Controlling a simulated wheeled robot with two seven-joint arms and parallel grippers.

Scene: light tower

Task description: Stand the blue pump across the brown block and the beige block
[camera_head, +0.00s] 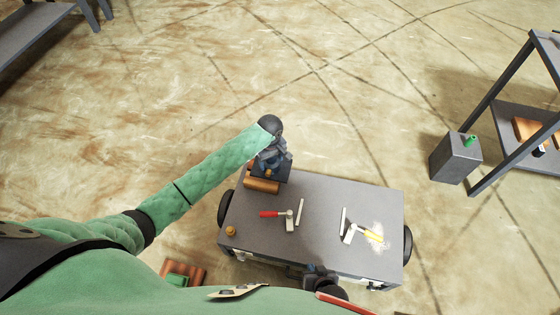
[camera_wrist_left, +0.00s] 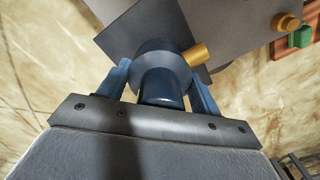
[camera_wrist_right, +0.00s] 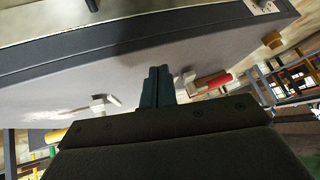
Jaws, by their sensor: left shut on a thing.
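The blue pump (camera_head: 272,161) is upright on its dark square base at the cart's far left corner. My left gripper (camera_head: 270,153) is shut on it from above. In the left wrist view the pump's round body (camera_wrist_left: 160,82) sits between the blue fingers, with a brass outlet (camera_wrist_left: 197,55) to one side. The brown block (camera_head: 262,186) lies at the near edge of the pump's base. I cannot make out the beige block, and contact under the base is hidden. My right gripper (camera_wrist_right: 158,87) is shut and empty, near the cart's front edge.
The grey cart top (camera_head: 330,195) holds a red-handled tool (camera_head: 270,214), a pale bar (camera_head: 300,211), a yellow-handled tool (camera_head: 371,236) by white powder, and a brass cap (camera_head: 230,231). A grey box (camera_head: 455,160) and a shelf (camera_head: 510,120) stand right.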

